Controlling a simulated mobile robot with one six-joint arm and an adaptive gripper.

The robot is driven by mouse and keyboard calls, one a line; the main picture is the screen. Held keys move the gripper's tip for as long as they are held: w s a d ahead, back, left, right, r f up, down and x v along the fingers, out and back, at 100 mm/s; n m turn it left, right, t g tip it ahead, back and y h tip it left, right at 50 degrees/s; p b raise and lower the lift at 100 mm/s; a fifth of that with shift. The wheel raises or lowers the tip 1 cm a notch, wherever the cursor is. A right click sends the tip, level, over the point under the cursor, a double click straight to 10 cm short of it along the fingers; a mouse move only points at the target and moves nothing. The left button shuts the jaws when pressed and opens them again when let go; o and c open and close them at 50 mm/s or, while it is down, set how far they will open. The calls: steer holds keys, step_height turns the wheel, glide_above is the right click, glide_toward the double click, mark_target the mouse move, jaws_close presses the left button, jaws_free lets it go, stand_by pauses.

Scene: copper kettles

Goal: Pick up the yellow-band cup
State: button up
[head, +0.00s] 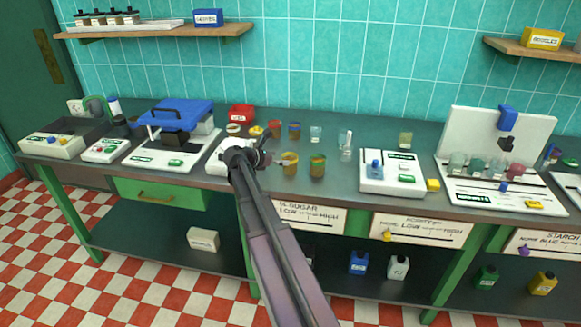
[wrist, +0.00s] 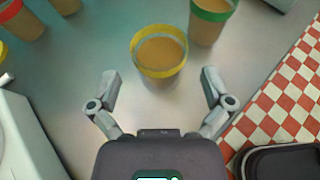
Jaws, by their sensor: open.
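The yellow-band cup (head: 290,161) stands upright on the grey counter, with brownish contents. In the wrist view the cup (wrist: 159,55) is ahead of my gripper (wrist: 160,80), roughly centred between the fingertips. The two fingers are spread apart and nothing is between them but bare counter and the cup's near side. In the head view my gripper (head: 269,158) is just left of the cup, partly hidden by my own arm.
A green-band cup (wrist: 210,20) stands close right of the yellow-band cup. A red-band cup (head: 275,128) and a blue-band cup (head: 295,130) stand behind. A white device (wrist: 25,135) is at left in the wrist view. The counter's front edge is at right there.

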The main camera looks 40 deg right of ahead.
mark_target(290, 157)
steer(key=shift+b+x, duration=0.85)
steer(key=shift+x, duration=1.65)
steer(key=shift+r, duration=0.1)
steer(key=shift+c, duration=0.2)
steer(key=c, duration=1)
